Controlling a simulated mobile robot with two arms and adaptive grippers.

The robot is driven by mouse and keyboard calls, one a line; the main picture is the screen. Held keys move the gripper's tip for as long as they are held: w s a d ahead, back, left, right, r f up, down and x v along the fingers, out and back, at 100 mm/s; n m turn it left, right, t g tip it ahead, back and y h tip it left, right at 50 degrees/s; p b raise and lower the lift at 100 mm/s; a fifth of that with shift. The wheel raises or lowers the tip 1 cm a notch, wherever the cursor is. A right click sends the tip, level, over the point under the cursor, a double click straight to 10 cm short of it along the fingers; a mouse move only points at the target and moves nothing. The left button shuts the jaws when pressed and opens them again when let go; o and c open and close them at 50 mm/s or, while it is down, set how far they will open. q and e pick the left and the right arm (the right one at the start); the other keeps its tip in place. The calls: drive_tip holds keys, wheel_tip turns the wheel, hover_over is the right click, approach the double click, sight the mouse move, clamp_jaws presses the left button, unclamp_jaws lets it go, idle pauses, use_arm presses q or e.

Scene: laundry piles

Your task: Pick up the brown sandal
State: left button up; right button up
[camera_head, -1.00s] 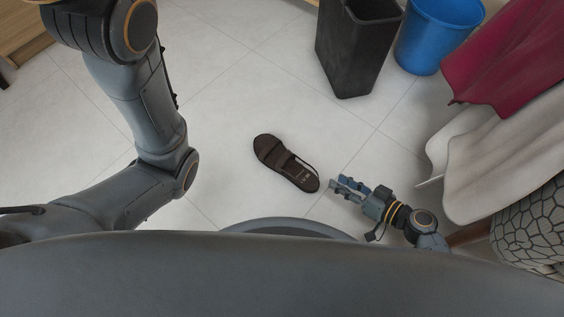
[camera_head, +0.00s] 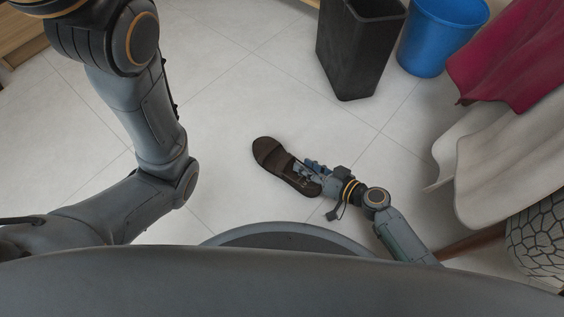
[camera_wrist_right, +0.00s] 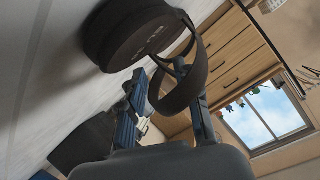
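The brown sandal (camera_head: 268,153) lies on the pale floor in the middle of the head view, its heel end toward my right arm. My right gripper (camera_head: 304,168) is at the sandal's heel half and covers part of it. In the right wrist view the sandal's dark sole (camera_wrist_right: 125,35) is just beyond the fingertips. Its strap loops back across the right gripper (camera_wrist_right: 160,78), between and in front of the fingers. The fingers stand apart; I cannot tell whether they touch the strap. My left gripper is out of view.
A black bin (camera_head: 357,50) and a blue bin (camera_head: 437,38) stand at the back right. Red cloth (camera_head: 515,55) and white cloth (camera_head: 500,165) hang at the right, above a patterned round item (camera_head: 542,240). The floor left of the sandal is clear.

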clamp_jaws()
drive_tip(key=shift+r, duration=0.15)
